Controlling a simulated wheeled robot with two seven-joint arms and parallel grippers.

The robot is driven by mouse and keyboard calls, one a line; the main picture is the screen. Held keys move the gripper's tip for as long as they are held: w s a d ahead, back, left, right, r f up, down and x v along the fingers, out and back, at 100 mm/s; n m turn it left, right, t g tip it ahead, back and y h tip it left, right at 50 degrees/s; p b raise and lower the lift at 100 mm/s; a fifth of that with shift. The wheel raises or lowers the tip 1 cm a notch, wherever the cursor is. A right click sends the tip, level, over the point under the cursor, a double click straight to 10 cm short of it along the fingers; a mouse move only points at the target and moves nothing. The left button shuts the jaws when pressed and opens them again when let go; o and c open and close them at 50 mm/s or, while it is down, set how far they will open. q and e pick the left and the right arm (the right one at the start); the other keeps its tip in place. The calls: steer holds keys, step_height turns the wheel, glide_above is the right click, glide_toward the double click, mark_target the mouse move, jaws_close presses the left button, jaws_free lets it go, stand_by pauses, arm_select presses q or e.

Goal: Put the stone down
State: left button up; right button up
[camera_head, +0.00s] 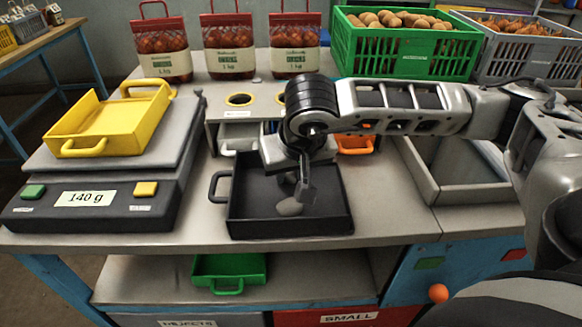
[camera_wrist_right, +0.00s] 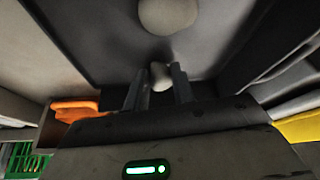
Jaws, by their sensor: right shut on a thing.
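My right gripper (camera_head: 304,190) points down inside the black tray (camera_head: 338,222). In the right wrist view the fingers (camera_wrist_right: 159,88) are shut on a small grey-beige stone (camera_wrist_right: 160,75). In the head view the fingers mostly hide this held stone. A larger rounded grey-beige lump (camera_head: 289,207) lies on the tray floor just in front of the fingers. It also shows at the top of the wrist view (camera_wrist_right: 168,14); whether it is stone or potato I cannot tell. My left gripper is not in view.
A scale (camera_head: 88,198) reading 140 g stands at left with a yellow tray (camera_head: 105,125) on it. An orange bin (camera_head: 356,145) is behind the black tray. Red-filled sacks (camera_head: 230,45) and a green potato crate (camera_head: 405,50) stand at the back. A grey bin (camera_head: 455,170) is at right.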

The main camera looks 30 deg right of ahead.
steer(key=shift+f, duration=0.1)
steer(key=shift+f+b, duration=0.15)
steer(key=shift+b, duration=0.2)
steer(key=o, duration=1)
steer(key=shift+r+p, duration=0.45)
steer(key=shift+p, duration=0.05)
steer(key=shift+s+r, duration=0.2)
steer(key=shift+r, duration=0.1)
steer(key=v, duration=1.1)
steer(key=shift+b, duration=0.4)
